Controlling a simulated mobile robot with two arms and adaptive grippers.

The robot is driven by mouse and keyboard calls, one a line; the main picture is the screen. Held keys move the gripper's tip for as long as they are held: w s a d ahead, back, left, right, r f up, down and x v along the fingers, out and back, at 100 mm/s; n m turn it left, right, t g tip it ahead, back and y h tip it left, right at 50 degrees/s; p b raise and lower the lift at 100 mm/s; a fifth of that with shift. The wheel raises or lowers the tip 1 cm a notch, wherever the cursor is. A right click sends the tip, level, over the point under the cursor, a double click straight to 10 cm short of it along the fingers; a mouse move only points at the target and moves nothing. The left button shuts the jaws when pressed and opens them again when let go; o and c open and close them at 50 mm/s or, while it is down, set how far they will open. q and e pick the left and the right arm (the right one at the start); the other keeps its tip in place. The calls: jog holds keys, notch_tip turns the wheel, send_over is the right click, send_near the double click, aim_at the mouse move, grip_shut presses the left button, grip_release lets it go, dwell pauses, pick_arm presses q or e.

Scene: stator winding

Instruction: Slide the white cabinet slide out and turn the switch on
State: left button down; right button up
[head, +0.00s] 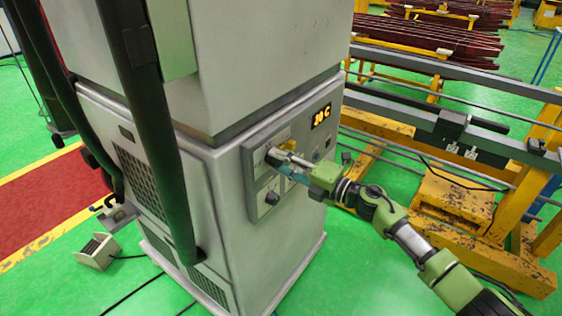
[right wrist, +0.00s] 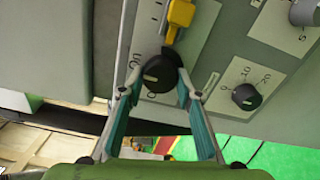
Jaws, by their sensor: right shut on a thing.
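The white-grey cabinet (head: 235,190) stands upright with a control panel on its right-hand face. My right gripper (head: 279,162) reaches that panel from the right. In the right wrist view its teal-padded fingers (right wrist: 157,88) are shut on a black round switch knob (right wrist: 157,72) with a light mark on it. A yellow switch lever (right wrist: 180,14) sits beside this knob, and shows in the head view (head: 289,145). I cannot tell which part is the white cabinet slide. My left gripper is not in view.
A yellow rack (head: 452,200) with grey rails stands close on the right. A small box (head: 97,251) is on the green floor at the left.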

jog(key=o, duration=1.1)
jog(key=shift+d, duration=0.1)
jog(key=v, duration=1.2)
